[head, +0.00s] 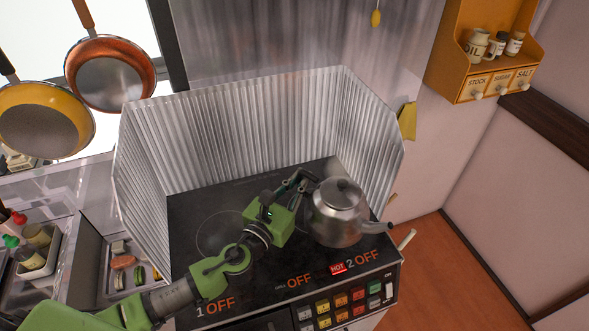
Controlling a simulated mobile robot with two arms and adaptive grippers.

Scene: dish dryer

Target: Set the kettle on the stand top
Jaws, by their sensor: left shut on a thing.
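The metal kettle (338,215) is at the right of the black stove top (205,205), with its lid up and its spout pointing right. My left gripper (306,182) reaches in from the left and is shut at the kettle's left upper side, where the handle is largely hidden by the fingers. The kettle looks upright or slightly tilted. I cannot tell whether its base touches the stove top. I see nothing that is clearly a separate stand. My right gripper is out of view.
A corrugated metal splash guard (240,135) surrounds the stove's back and sides. Two pans (110,75) hang at the upper left. A yellow spice shelf (490,50) is on the right wall. A tray with bottles (38,245) stands at the left. Orange floor (440,260) is clear at the right.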

